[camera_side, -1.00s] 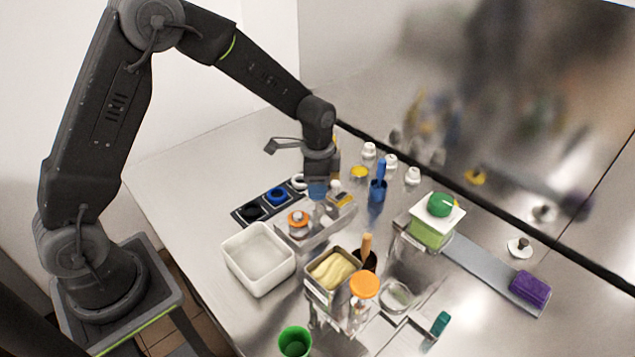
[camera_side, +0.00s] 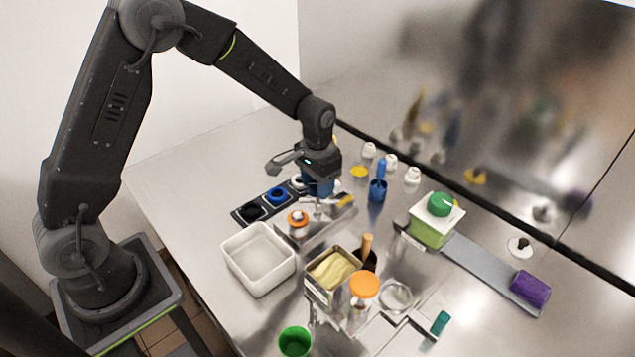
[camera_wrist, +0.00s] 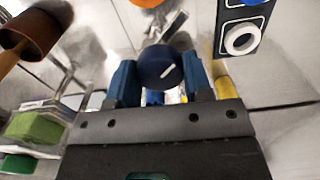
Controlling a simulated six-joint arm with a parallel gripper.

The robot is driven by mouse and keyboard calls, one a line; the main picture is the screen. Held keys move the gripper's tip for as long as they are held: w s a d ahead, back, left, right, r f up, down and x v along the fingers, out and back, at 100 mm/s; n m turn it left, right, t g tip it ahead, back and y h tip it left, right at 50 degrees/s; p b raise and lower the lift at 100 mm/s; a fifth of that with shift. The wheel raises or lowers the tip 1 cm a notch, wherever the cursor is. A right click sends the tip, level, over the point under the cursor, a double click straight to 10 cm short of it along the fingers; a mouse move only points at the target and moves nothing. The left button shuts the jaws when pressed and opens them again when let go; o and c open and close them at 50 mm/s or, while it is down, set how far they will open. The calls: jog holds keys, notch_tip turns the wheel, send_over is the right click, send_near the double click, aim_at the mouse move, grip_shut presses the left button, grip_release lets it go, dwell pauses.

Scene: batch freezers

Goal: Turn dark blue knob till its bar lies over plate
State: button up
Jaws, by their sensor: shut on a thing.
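A dark blue knob (camera_wrist: 160,67) with a short white mark on its top sits between the two blue fingers of my gripper (camera_wrist: 161,82) in the wrist view. The mark slants up to the right. The fingers are shut on the knob. In the side view my gripper (camera_side: 317,195) points down over the metal fixture, and its fingers hide the knob. A metal bar (camera_wrist: 173,27) shows just beyond the knob in the wrist view. I cannot tell which surface is the plate or whether the bar lies over it.
An orange knob (camera_side: 298,221) stands close to the left of my gripper. A black strip with rings (camera_side: 263,204) lies farther left. A white tub (camera_side: 258,259), a pan of cream (camera_side: 333,270) and a blue-handled tool (camera_side: 378,184) are nearby.

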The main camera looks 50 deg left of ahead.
jog(key=n, duration=0.4)
jog(key=shift+n, duration=0.3)
jog(key=n, duration=0.4)
jog(key=shift+n, duration=0.3)
jog(key=o, duration=0.9)
notch_tip(320, 180, up, 14)
jog(key=shift+f, duration=0.1)
dwell(0.4)
